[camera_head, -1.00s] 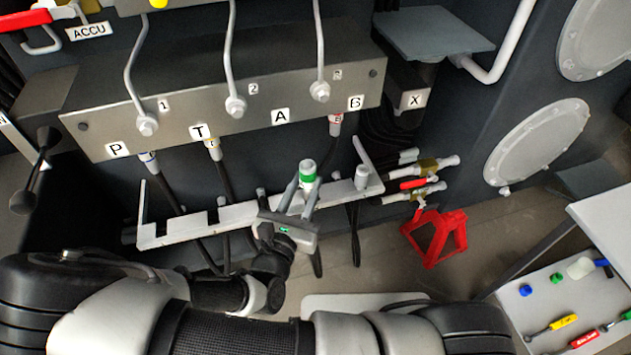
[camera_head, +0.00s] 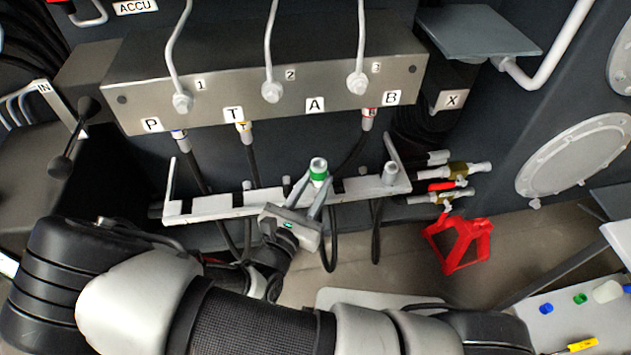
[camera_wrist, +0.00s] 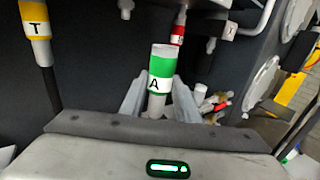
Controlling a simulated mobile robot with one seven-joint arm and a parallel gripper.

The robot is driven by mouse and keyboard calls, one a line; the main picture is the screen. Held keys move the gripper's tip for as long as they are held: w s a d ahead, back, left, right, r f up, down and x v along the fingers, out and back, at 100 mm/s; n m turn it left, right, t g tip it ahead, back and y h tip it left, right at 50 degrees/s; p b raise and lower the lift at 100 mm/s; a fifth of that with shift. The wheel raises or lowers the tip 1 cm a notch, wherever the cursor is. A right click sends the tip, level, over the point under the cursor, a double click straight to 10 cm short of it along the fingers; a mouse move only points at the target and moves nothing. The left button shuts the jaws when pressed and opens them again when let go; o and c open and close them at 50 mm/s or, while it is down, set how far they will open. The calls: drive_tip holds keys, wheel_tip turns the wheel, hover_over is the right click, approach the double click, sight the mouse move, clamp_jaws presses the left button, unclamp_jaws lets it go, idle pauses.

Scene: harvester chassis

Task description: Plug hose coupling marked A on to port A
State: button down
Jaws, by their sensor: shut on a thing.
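The hose coupling A (camera_head: 318,171), pale with a green band, is held upright between the fingers of my gripper (camera_head: 316,187). In the wrist view the coupling (camera_wrist: 161,68) shows its A label toward me, with my gripper's fingers (camera_wrist: 158,98) on both sides of it. The "A" plate (camera_head: 315,105) marks port A on the steel block (camera_head: 215,97). The port opening under the block is hidden from view. The coupling is below the A plate, apart from the block, by the pale holder rail (camera_head: 235,212).
Hoses P (camera_head: 179,136), T (camera_head: 245,133) and B (camera_head: 368,118) hang from the block beside the A spot. A red bracket (camera_head: 457,243) and several fittings (camera_head: 450,170) are at the right. A tray with coloured parts (camera_head: 560,318) is at lower right.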

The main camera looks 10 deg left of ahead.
drive_tip(key=shift+f, duration=0.45)
drive_tip(key=shift+w, duration=0.1)
drive_tip(key=w+a+b, duration=0.1)
drive_tip(key=w+a, duration=0.1)
drive_tip(key=w, duration=0.6)
drive_tip(key=w+a+b, duration=0.1)
drive_tip(key=w+a, duration=0.1)
drive_tip(key=w, duration=0.5)
drive_tip(key=shift+w+a, duration=0.3)
drive_tip(key=shift+w, duration=0.05)
drive_tip(key=shift+r, duration=0.1)
drive_tip(key=shift+r+p, duration=0.9)
drive_tip(key=shift+r, duration=0.2)
drive_tip(key=shift+r+p, duration=1.75)
drive_tip(key=shift+r, duration=0.1)
idle(1.0)
